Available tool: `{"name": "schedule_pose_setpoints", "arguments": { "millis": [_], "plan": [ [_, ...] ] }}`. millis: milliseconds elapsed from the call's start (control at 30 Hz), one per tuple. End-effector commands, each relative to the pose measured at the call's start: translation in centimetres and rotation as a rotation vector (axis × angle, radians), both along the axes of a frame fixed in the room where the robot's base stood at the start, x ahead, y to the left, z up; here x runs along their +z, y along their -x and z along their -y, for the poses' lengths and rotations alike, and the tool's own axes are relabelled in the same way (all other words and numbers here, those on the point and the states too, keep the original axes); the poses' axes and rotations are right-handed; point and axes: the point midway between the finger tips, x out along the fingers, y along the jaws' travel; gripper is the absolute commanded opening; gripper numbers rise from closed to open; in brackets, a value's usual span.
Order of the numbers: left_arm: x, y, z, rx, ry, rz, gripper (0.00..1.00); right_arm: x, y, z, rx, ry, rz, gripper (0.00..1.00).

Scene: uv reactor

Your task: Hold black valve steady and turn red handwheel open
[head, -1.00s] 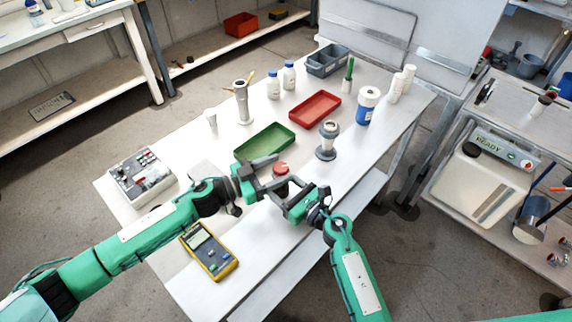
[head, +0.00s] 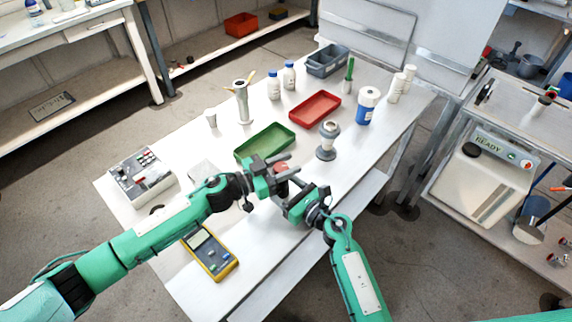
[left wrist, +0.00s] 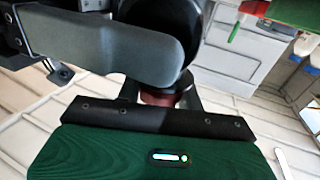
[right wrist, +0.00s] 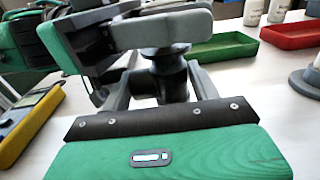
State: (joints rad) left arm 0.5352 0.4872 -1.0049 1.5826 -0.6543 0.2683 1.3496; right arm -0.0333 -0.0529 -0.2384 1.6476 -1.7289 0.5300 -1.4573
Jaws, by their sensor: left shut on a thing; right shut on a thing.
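The red handwheel (head: 281,167) shows as a small red patch between the fingers of my left gripper (head: 286,164) in the head view. In the left wrist view only a dark red piece (left wrist: 160,97) of it shows behind the grey finger. My left gripper is shut on the handwheel. The black valve (right wrist: 172,82) stands upright on the table in the right wrist view, its body between the fingers of my right gripper. My right gripper (head: 299,190) is shut on the valve body, below the left gripper. The left gripper's fingers hide the top of the valve.
A green tray (head: 265,145) lies just behind the grippers, with a red tray (head: 315,109) farther back. A grey-based glass fitting (head: 327,142) stands to the right. A yellow meter (head: 210,252) and a control box (head: 140,177) are at the left. The table's front right is clear.

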Motion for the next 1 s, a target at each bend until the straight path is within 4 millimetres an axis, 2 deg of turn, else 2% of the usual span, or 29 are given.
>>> {"name": "schedule_pose_setpoints", "arguments": {
  "millis": [267, 1000],
  "plan": [
    [0.04, -0.02, 0.06, 0.084, 0.005, 0.0, 0.14, 0.01, 0.0, -0.01, 0.0, -0.001, -0.001, 0.31],
    [0.28, -0.5, -0.19, 0.603, 0.014, -0.001, 0.14, -0.03, 0.05, -0.09, 0.002, -0.001, -0.001, 0.31]
  ]
}}
